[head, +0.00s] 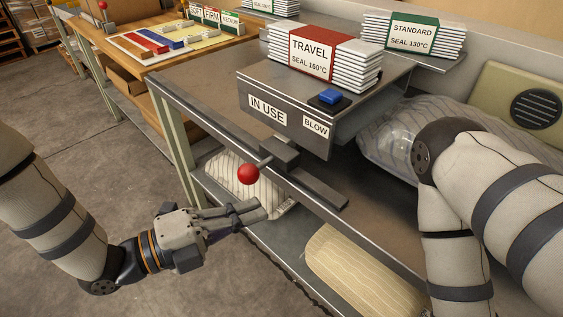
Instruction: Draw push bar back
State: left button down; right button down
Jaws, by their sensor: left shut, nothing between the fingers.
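The likely push bar is a dark bar (311,188) on the front edge of the bench, with a block and a short rod ending in a red ball knob (248,174). It sits below the grey box marked "IN USE" and "BLOW" (289,116). My left gripper (258,207) is in front of the bench, a little below the red knob in the picture. Its fingers are shut and empty, and it appears apart from the knob. My right arm is at the right, but its gripper is out of view.
A blue button (330,96) and a stack of "TRAVEL" packs (318,57) are on the box. A clear bag with striped filling (405,130) lies behind. Striped pillows (355,270) lie on the lower shelf. Open floor (115,170) is at the left.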

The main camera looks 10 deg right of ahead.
pick_arm(q)
jog(key=shift+m+h, duration=0.4)
jog(key=shift+m, duration=0.4)
jog(key=x, duration=0.6)
jog(key=r+x, duration=0.1)
jog(key=x, duration=0.3)
jog(key=shift+d, duration=0.15)
jog(key=shift+w+a, duration=1.25)
jog(key=shift+w, duration=0.3)
